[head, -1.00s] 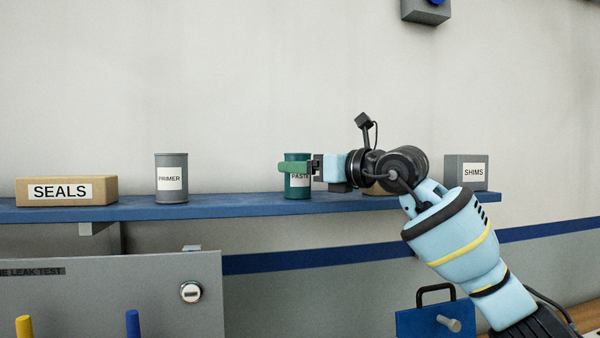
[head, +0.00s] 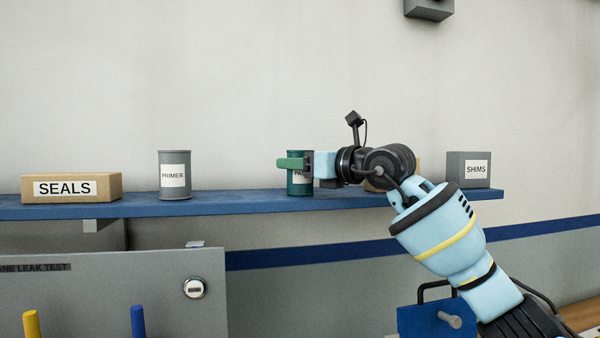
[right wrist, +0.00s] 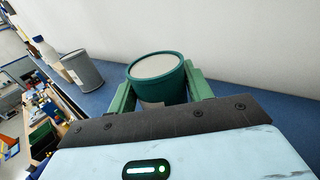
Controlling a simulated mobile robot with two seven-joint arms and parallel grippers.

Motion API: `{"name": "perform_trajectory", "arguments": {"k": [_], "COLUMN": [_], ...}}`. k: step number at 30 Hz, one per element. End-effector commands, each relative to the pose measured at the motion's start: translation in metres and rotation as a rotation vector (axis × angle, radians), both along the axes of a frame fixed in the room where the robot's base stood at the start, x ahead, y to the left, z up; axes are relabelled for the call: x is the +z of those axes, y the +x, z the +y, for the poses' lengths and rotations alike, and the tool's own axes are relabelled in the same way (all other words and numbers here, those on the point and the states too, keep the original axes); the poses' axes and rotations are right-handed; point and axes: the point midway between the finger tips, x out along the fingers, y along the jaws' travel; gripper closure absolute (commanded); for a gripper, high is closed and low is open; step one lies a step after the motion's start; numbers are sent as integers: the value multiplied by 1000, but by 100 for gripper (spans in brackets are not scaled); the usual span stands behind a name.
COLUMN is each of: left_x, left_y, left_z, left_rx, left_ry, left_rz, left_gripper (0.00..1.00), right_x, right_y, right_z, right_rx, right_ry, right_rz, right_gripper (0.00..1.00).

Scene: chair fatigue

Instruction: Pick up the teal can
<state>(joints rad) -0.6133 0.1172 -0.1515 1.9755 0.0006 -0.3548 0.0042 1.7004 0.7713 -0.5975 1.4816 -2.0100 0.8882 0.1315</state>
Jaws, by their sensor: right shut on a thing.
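The teal can (head: 299,189) has a white label, partly hidden by my gripper, and stands upright at the blue shelf in the head view. My right gripper (head: 292,164) reaches it from the right and is shut on it. In the right wrist view the teal can (right wrist: 158,72) shows its pale lid and sits between the two green fingers of the right gripper (right wrist: 160,88). I cannot tell whether the can's base touches the shelf. My left gripper is not in view.
The blue shelf (head: 240,203) also bears a SEALS box (head: 71,188), a grey PRIMER can (head: 174,175) and a grey SHIMS box (head: 467,170). A tan object (head: 379,183) is mostly hidden behind my arm. The shelf between the PRIMER can and the teal can is clear.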

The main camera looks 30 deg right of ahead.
Motion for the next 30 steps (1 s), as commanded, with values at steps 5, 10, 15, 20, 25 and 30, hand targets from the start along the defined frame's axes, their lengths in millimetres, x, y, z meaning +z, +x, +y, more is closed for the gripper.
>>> {"name": "perform_trajectory", "arguments": {"k": [5,10,15,20,25,30], "left_x": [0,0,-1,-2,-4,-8], "left_y": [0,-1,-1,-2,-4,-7], "left_z": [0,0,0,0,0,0], "left_rx": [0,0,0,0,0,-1], "left_ry": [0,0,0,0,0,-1], "left_rz": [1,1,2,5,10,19], "left_gripper": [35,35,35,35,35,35], "right_x": [2,10,25,37,37,40], "right_y": [0,0,-1,-5,-25,-54], "right_z": [0,0,0,0,3,8], "right_rx": [0,1,1,1,0,1], "right_ry": [1,1,2,0,-2,-3], "right_rz": [-2,-4,-4,-3,-3,-5], "right_gripper": [80,80,80,80,80,80]}}
